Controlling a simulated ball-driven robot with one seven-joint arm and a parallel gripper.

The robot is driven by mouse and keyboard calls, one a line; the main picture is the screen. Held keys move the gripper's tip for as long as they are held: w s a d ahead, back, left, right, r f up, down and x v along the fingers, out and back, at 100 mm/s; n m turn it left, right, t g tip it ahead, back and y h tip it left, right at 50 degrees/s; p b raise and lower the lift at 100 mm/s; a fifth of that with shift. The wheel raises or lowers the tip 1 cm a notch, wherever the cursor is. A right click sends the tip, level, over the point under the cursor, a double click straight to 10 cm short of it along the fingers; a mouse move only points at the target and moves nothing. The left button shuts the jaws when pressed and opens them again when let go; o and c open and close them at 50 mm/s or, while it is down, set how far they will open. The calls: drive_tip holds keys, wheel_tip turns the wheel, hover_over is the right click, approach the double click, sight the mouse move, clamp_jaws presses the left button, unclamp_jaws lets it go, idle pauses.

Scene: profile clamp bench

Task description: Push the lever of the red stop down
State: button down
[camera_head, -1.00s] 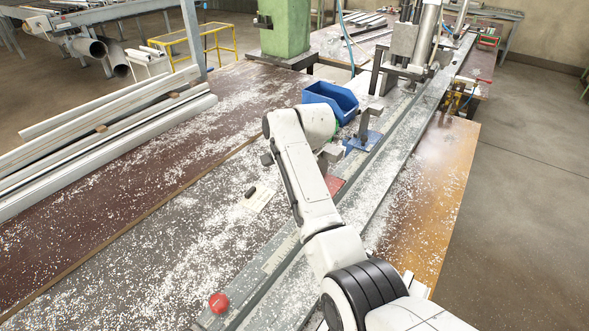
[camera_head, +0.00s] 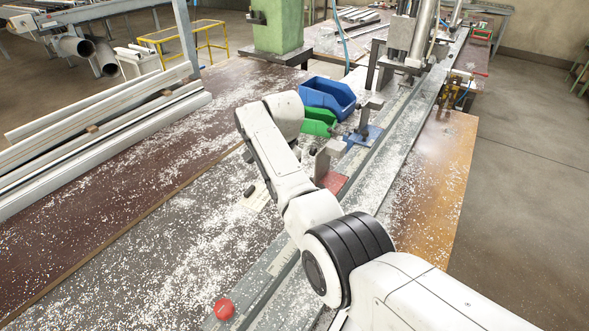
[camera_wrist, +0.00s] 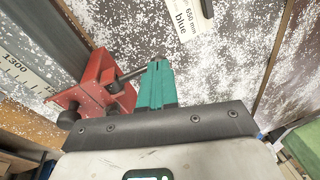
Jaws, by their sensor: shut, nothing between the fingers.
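In the wrist view the red stop (camera_wrist: 97,84) is at the left, tilted in the picture, with dark round knobs. A thin dark lever rod (camera_wrist: 132,74) runs from it towards my gripper (camera_wrist: 158,68). My gripper's teal fingers are shut and empty. Their tips are close beside the rod's far end; I cannot tell whether they touch. The head view does not show my fingers.
A blue bin (camera_head: 322,94) and a green bin (camera_head: 317,121) stand behind the red stop. A blue stop (camera_head: 362,137) is farther along the rail. A paper tag (camera_wrist: 186,18) lies on the bench, and a red ball knob (camera_head: 224,308) is at the near end.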

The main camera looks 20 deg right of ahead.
drive_tip(key=shift+w+a+f, duration=0.1)
drive_tip(key=shift+f, duration=0.1)
idle(0.5)
drive_tip(key=w+a+p+v, duration=0.1)
drive_tip(key=v, duration=1.2)
drive_tip(key=shift+w+a+r, duration=0.25)
drive_tip(key=shift+r, duration=0.05)
